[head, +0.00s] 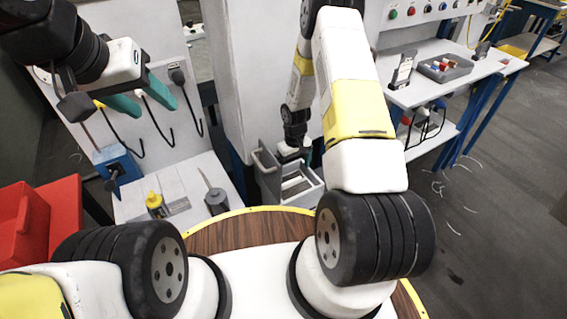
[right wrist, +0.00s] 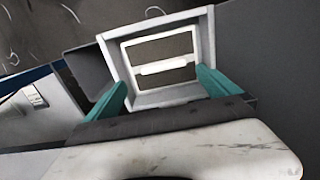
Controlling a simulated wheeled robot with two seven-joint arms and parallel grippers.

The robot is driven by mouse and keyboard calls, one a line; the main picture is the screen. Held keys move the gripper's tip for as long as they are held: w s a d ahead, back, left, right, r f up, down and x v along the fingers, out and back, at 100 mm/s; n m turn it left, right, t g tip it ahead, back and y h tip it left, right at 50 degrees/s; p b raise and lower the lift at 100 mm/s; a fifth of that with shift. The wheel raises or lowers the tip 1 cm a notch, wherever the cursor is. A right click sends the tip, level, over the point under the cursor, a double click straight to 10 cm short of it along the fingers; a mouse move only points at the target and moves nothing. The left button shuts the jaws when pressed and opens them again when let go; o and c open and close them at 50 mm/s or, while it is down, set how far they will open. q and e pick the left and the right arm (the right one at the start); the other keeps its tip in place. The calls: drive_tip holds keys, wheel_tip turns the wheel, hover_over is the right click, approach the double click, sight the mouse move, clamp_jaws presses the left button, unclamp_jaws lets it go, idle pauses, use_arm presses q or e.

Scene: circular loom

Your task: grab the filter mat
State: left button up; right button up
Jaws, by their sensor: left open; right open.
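What looks like the filter mat (right wrist: 160,50) is a dark panel with a pale frame and a white bar across its middle. It lies inside a light grey open box (right wrist: 205,30). In the head view the box (head: 310,196) stands by the pillar, and the mat inside is small and partly hidden. My right gripper (right wrist: 160,88) is open and empty, its teal fingers apart on either side of the box's near part. Contact cannot be told. My left gripper (head: 143,97) is open and empty at the upper left, in front of the hook panel.
A white bench (head: 190,185) holds a yellow bottle (head: 155,204) and a trowel-like tool (head: 215,196). Red bins (head: 50,215) stand at the left. A workbench (head: 440,90) with a grey tray (head: 445,67) is at the right. Floor between is clear.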

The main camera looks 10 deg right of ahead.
sight(292, 181)
drive_tip(key=f, duration=0.7)
drive_tip(key=shift+s+a+f, duration=0.1)
drive_tip(key=shift+a+f, duration=0.05)
drive_tip(key=shift+a, duration=0.15)
drive_tip(key=shift+c, duration=0.2)
drive_tip(key=c, duration=1.3)
drive_tip(key=shift+o, duration=0.2)
